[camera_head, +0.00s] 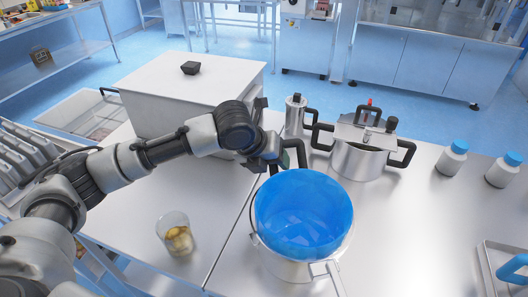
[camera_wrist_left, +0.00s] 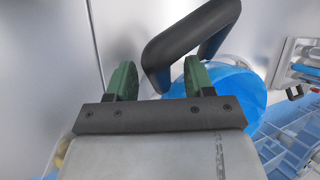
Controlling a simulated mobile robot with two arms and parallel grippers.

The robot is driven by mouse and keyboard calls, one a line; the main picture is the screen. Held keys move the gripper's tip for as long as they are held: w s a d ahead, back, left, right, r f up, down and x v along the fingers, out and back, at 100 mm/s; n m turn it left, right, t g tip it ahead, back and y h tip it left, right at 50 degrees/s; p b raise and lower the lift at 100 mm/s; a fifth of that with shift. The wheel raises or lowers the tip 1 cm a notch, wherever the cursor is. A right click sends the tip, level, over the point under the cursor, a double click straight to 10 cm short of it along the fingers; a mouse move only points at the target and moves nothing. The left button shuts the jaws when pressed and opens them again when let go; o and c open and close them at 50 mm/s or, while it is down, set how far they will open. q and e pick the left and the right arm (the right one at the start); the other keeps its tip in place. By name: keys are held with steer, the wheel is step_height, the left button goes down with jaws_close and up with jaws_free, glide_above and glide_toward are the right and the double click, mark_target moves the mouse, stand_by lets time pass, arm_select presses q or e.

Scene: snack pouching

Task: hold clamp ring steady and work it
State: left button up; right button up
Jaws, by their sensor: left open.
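A metal pot (camera_head: 285,269) stands near the table's front edge, with a blue liner (camera_head: 305,215) in its mouth. A thin metal ring seems to run around it below the liner, and a pale lever-like piece (camera_head: 329,268) sticks out at its front; I cannot tell if this is the clamp ring. My left gripper (camera_head: 284,158) is open behind the pot, by its black handle. In the left wrist view, the black handle (camera_wrist_left: 190,35) lies ahead of and partly between the green fingers (camera_wrist_left: 160,82), not gripped. My right gripper is not in view.
A lidded pot (camera_head: 358,162) and a metal canister (camera_head: 295,115) stand behind. Two white bottles with blue caps (camera_head: 451,158) are at right. A glass with yellowish pieces (camera_head: 175,235) is at left. A large white box (camera_head: 180,95) stands behind my left arm.

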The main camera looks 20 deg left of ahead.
arm_select(q)
steer(key=shift+w+d+f, duration=0.15)
steer(key=shift+w+f, duration=0.05)
steer(key=shift+f, duration=0.2)
steer(key=shift+c, duration=0.3)
